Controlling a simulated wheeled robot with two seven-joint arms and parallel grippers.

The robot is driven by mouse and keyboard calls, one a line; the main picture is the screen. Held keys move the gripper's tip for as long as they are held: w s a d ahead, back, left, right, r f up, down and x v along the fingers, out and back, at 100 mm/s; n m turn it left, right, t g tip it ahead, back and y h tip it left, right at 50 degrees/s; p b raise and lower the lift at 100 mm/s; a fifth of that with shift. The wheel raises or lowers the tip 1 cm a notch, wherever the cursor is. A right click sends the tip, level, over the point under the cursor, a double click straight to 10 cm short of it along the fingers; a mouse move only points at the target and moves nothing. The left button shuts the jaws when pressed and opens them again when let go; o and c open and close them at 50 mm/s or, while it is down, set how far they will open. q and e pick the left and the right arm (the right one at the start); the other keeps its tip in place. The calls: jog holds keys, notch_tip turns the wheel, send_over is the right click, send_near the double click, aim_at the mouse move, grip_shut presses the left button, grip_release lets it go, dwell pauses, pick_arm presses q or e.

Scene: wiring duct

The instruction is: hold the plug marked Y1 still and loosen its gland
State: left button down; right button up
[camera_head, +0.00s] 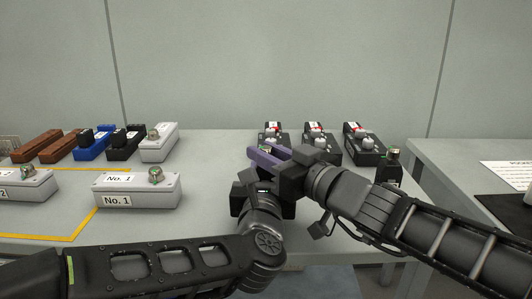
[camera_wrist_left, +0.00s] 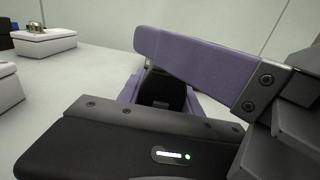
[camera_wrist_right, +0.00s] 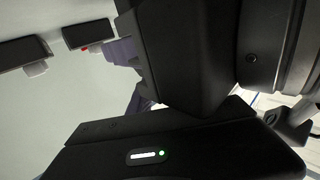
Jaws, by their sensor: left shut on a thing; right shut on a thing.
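My right gripper (camera_head: 262,156) reaches in from the right with purple fingers, at the middle of the table. My left gripper (camera_head: 256,180) comes up from below and meets it there; the two are very close together. In the left wrist view a dark piece (camera_wrist_left: 162,90), apparently the plug, stands at the left gripper's purple fingers. The right gripper's long purple finger (camera_wrist_left: 200,62) crosses above it. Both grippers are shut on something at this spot. The grippers hide the gland, and no Y1 mark can be read.
Several dark devices with red parts (camera_head: 362,140) stand behind the grippers, and a small black unit (camera_head: 390,170) is at right. A grey box marked No. 1 (camera_head: 138,192) is at left, with brown, blue and black blocks behind. A second table (camera_head: 440,175) stands right.

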grip_shut()
jog(key=shift+r+y, duration=0.15)
jog(key=shift+y, duration=0.15)
jog(key=shift+r+n+g, duration=0.1)
jog(key=shift+n+g, duration=0.3)
jog(key=n+g+y, duration=0.2)
jog(key=g+y, duration=0.1)
jog(key=shift+w+n, duration=0.1)
jog(key=shift+n, duration=0.3)
jog(key=shift+n+g+y, duration=0.9)
jog(key=shift+n+g, duration=0.4)
jog(key=shift+g, duration=0.8)
jog(key=shift+f, duration=0.2)
jog(key=o, duration=0.8)
grip_release()
jog(key=shift+c, duration=0.2)
